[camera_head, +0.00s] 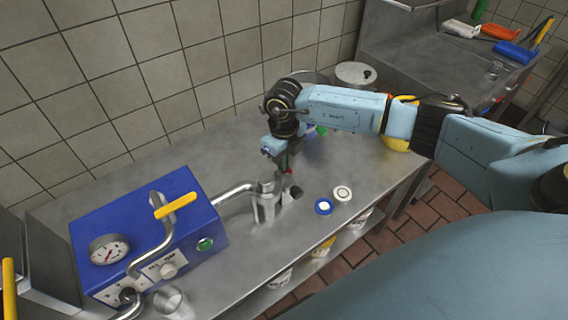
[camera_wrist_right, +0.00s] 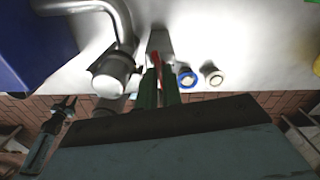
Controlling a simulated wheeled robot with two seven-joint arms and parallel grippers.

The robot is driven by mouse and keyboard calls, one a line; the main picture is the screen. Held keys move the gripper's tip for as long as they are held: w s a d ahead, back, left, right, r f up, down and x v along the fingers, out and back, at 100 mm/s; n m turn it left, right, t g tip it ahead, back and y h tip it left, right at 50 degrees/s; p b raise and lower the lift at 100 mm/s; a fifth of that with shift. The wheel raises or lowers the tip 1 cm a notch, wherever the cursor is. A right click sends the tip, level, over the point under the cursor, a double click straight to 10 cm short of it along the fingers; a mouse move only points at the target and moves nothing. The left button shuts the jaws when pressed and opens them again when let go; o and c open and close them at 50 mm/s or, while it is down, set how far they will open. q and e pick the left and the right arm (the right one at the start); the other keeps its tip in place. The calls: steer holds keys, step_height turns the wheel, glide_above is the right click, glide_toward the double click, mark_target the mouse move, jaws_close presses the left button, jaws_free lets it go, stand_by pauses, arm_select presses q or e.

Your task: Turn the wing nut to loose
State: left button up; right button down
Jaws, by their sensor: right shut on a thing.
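The blue machine (camera_head: 150,235) stands on the left of the metal counter, and its bent pipe ends in a metal cylinder (camera_head: 265,200). My right gripper (camera_head: 284,172) is just right of that cylinder, pointing down. In the right wrist view its green fingers (camera_wrist_right: 158,88) are close together on a small red part, which I take for the wing nut (camera_wrist_right: 155,59). The arm and fingers hide most of it in the head view. My left gripper (camera_wrist_right: 65,103) shows small at the lower left of the wrist view, fingers apart and empty.
A blue-rimmed jar (camera_head: 324,206) and a white lid (camera_head: 342,193) stand right of the cylinder. A metal cup (camera_head: 172,302) is at the near left. A pot (camera_head: 355,75) stands at the back. Tubs sit on the shelf below. The counter's back left is clear.

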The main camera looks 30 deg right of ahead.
steer(key=n+b, duration=0.4)
steer(key=n, duration=0.3)
steer(key=shift+w, duration=0.1)
steer(key=n+b, duration=0.3)
steer(key=n, duration=0.3)
steer(key=shift+r, duration=0.1)
stand_by(0.5)
steer(key=c, duration=1.6)
jaws_free()
steer(key=shift+n, duration=0.3)
steer(key=shift+o, duration=0.2)
step_height(320, 180, up, 13)
steer(key=shift+r, duration=0.15)
